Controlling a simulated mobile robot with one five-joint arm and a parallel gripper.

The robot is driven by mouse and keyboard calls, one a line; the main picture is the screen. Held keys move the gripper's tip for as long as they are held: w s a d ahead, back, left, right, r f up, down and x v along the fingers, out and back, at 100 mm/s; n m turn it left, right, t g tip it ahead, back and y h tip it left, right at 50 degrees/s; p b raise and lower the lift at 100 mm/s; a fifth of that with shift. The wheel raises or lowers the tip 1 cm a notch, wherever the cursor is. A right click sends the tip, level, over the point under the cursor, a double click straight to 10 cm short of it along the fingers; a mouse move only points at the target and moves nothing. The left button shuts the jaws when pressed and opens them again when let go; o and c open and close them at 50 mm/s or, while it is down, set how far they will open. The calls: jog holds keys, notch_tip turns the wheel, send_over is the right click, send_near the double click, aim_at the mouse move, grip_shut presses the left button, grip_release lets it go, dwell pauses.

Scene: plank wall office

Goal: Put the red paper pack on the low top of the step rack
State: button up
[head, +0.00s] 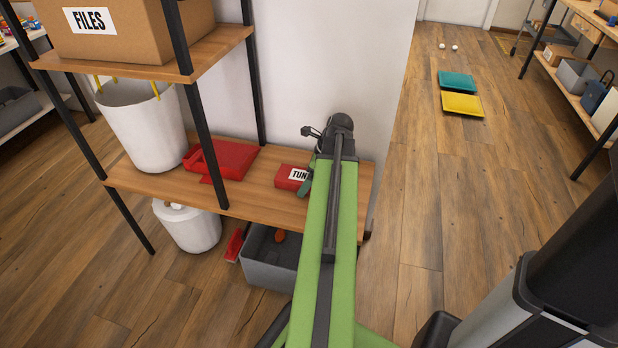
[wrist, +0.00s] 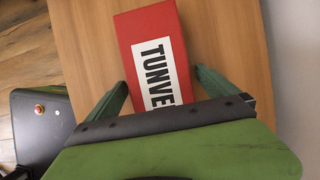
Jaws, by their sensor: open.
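The red paper pack (head: 284,172) lies flat on the low wooden top of the step rack (head: 253,197), near its right end. In the wrist view the pack (wrist: 150,22) has a white label reading "TUNVE", partly hidden by my gripper. My gripper (wrist: 160,80) is open, with one green finger on each side of the pack's near end. I cannot tell whether either finger touches it. In the head view my green arm covers part of the pack and most of my gripper (head: 307,182).
A red tray-like object (head: 232,157) and a white bucket (head: 140,122) stand left on the low top. A FILES box (head: 140,32) sits above. A grey bin (head: 262,272) is underneath. The wall (head: 340,60) is close behind. Floor at right is clear before the yellow tray (head: 461,104).

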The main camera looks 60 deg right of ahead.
jog(key=shift+r, duration=0.15)
jog(key=shift+r+p, duration=0.25)
jog(key=shift+p, duration=0.15)
jog(key=p+v, duration=1)
jog(key=v, duration=0.1)
jog(key=shift+r+p, duration=0.25)
jog(key=shift+p, duration=0.05)
jog(key=shift+s, duration=0.15)
jog(key=shift+s, duration=0.15)
